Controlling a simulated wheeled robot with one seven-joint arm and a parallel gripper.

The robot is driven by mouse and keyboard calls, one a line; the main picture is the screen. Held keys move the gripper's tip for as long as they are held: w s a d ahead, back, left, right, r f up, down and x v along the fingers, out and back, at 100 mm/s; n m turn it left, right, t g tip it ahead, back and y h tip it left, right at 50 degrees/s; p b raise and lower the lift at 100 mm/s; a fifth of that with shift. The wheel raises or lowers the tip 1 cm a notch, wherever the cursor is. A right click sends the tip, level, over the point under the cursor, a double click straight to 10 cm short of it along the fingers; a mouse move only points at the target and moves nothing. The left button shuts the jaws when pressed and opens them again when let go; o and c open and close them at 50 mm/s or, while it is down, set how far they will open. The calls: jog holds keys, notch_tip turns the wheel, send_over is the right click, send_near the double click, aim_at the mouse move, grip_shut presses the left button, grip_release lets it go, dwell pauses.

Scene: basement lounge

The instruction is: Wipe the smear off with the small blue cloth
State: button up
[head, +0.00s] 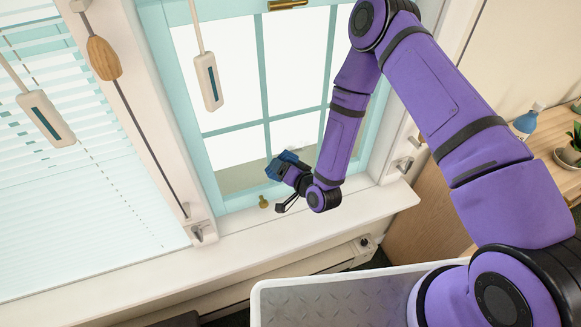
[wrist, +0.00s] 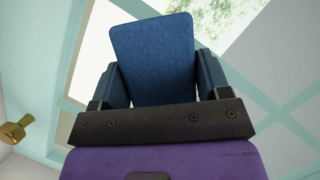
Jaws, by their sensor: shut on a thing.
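The small blue cloth (wrist: 155,62) stands up between the fingers of my gripper (wrist: 160,82) in the wrist view. In the head view, the cloth (head: 288,157) is a small blue patch at the tip of my gripper (head: 284,168). My gripper is shut on the cloth and is at the lower part of the teal-framed window (head: 263,80). I cannot tell whether the cloth touches the glass. I cannot make out the smear in either view; my gripper and arm cover part of the window.
A pale sill (head: 300,226) runs below the window, with a brass knob (head: 263,202) near my gripper. Cords with a white pull (head: 208,82) and a wooden pull (head: 104,58) hang left. A wooden shelf (head: 550,138) holds a blue bottle (head: 526,122) and plant (head: 572,150).

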aim_at(295, 161)
jog(key=shift+w+a+r, duration=0.1)
jog(key=shift+a+r, duration=0.2)
jog(key=shift+r, duration=1.2)
jog(key=shift+w+d+f, duration=0.1)
jog(key=shift+w+d, duration=0.05)
jog(key=shift+d, duration=0.8)
jog(key=shift+w+d, duration=0.15)
jog(key=shift+d, duration=0.75)
jog(key=shift+w+d, duration=0.35)
jog(key=shift+d, duration=0.8)
jog(key=shift+w+d, duration=0.4)
jog(key=shift+d, duration=0.8)
jog(key=shift+w+d, duration=0.35)
jog(key=shift+d, duration=0.8)
jog(key=shift+w, duration=0.1)
jog(key=shift+a, duration=0.1)
jog(key=shift+s+a, duration=0.3)
jog(key=shift+a, duration=0.6)
jog(key=shift+s+a, duration=0.3)
jog(key=shift+a, duration=0.55)
jog(key=shift+s+a, duration=0.3)
jog(key=shift+a, duration=0.55)
jog(key=shift+s+a, duration=0.3)
jog(key=shift+a, duration=0.55)
jog(key=shift+s+a, duration=0.2)
jog(key=shift+a, duration=0.7)
jog(key=shift+s+a, duration=0.2)
jog(key=shift+a, duration=0.7)
